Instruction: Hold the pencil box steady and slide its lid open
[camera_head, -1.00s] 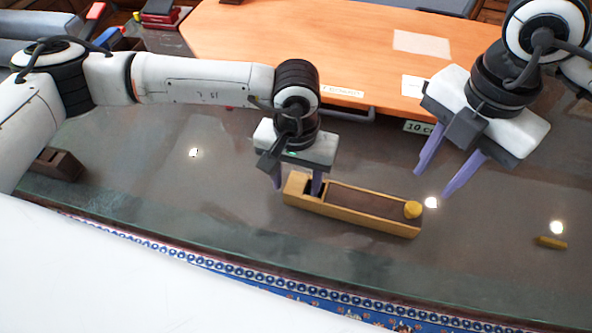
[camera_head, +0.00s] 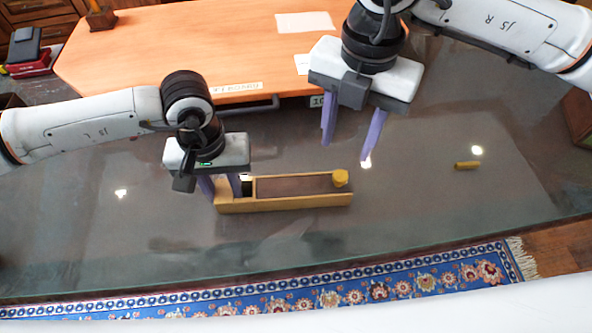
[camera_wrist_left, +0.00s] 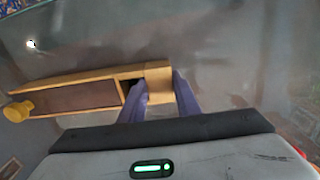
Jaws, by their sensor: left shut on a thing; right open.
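The pencil box (camera_head: 285,203) is a long, yellowish wooden box lying flat on the dark glossy table. Its lid (camera_head: 290,185) is a dark brown panel with a round yellow knob (camera_head: 340,178) at the right end. A short dark gap shows between the lid and the box's left end block. My left gripper (camera_head: 222,188) is shut on that end block; the left wrist view also shows the box (camera_wrist_left: 70,78) with a finger on each side of the block (camera_wrist_left: 158,75). My right gripper (camera_head: 347,152) is open and empty, above and just behind the knob.
A small yellow piece (camera_head: 467,165) lies on the table to the right. An orange desk surface (camera_head: 240,50) with papers is behind the arms. The glossy table (camera_head: 430,215) is clear in front and to the right of the box. A blue patterned rug (camera_head: 380,292) lies below the front edge.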

